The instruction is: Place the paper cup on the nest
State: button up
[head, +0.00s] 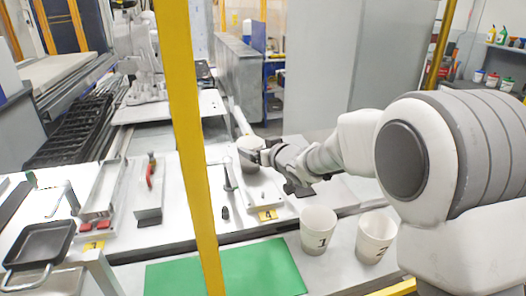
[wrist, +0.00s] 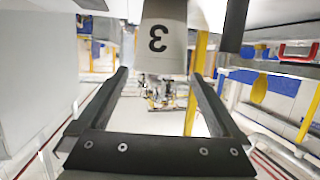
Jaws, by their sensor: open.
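A pale paper cup (wrist: 166,35) marked 3 shows upside down in the wrist view, at the fingertips of my gripper (wrist: 158,74). My gripper is open, with one finger towards each side of the cup; I cannot tell whether they touch it. In the head view my gripper (head: 262,155) is over the middle of the worktable beside a round greyish object, partly hidden by the gripper. Two more white paper cups, marked 1 (head: 318,231) and 2 (head: 375,237), stand upright at the front right. I cannot clearly make out which thing is the nest.
A yellow post (head: 190,130) stands in front of the table. A green mat (head: 255,268) lies at the front. Red-handled pliers (head: 151,172), a metal tray (head: 103,190) and a black pan (head: 40,243) are at the left. Yellow number tags mark the table edge.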

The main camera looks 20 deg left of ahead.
jog(key=v, duration=0.3)
jog(key=shift+d, duration=0.1)
jog(key=s+d+r+m+t+h, duration=0.1)
jog(key=d+r+m+h, duration=0.15)
jog(key=d, duration=0.65)
jog(key=s+d+r+m+h, duration=0.1)
jog(key=s+d+r+h, duration=0.15)
jog(key=d, duration=0.65)
jog(key=d+r+m+t+h, duration=0.15)
jog(key=d+h, duration=0.25)
jog(key=d, duration=0.5)
jog(key=s+d+m+g+h, duration=0.2)
jog(key=s+d+m+g, duration=0.1)
jog(key=s+d, duration=0.75)
jog(key=s+d+f+m+g, duration=0.1)
jog(key=s+d+f, duration=0.1)
jog(key=s, duration=0.5)
jog(key=s+d+f+m+g, duration=0.1)
jog(key=s+d+f+g, duration=0.1)
jog(key=s, duration=0.6)
jog(key=shift+f, duration=0.3)
jog(key=shift+s+d, duration=0.1)
jog(key=shift+c, duration=0.3)
